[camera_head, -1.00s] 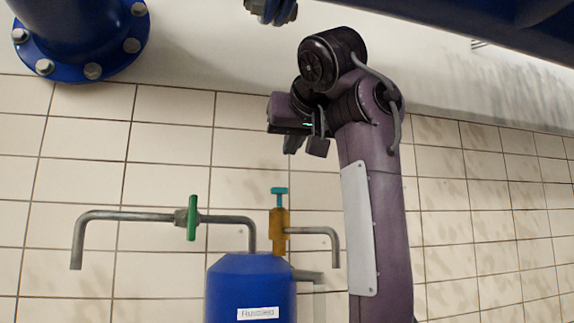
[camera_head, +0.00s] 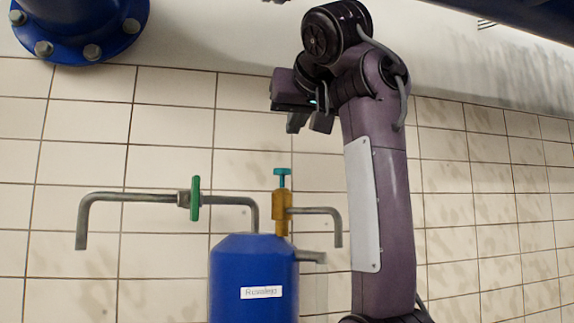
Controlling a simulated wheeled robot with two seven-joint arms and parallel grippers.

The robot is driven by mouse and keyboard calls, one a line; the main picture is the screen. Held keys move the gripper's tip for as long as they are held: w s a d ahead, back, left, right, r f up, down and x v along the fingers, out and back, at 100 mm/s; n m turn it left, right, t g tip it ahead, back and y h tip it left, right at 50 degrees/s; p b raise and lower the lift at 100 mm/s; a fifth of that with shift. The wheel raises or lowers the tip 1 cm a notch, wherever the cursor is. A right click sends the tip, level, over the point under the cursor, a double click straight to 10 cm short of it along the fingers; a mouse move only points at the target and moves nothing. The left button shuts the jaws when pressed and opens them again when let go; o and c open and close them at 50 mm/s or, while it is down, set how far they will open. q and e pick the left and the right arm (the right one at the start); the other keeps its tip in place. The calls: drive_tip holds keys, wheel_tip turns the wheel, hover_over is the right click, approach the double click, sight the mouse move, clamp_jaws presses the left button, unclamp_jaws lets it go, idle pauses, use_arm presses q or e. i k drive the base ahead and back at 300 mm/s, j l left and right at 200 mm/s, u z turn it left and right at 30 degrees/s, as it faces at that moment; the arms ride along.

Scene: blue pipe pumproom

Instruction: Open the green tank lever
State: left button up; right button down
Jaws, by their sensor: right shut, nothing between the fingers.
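The green lever (camera_head: 195,198) stands upright on the grey pipe (camera_head: 135,197) that leaves the top of the blue tank (camera_head: 253,270) toward the left. It is seen nearly edge-on. My right gripper (camera_head: 308,124) hangs from my raised right arm, above and to the right of the lever and above the tank. It points down, is shut and empty, and touches nothing that I can see. My left gripper is out of view.
A brass valve with a teal knob (camera_head: 282,184) and a short grey outlet pipe stand on the tank's right side. A large blue flange (camera_head: 80,35) is at the upper left. A tiled wall (camera_head: 480,210) lies behind, and a blue beam crosses the upper right.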

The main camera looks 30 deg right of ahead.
sight(193, 199)
drive_tip(key=k+j, duration=0.5)
drive_tip(key=k, duration=0.15)
drive_tip(key=k+j, duration=0.55)
drive_tip(key=k, duration=0.15)
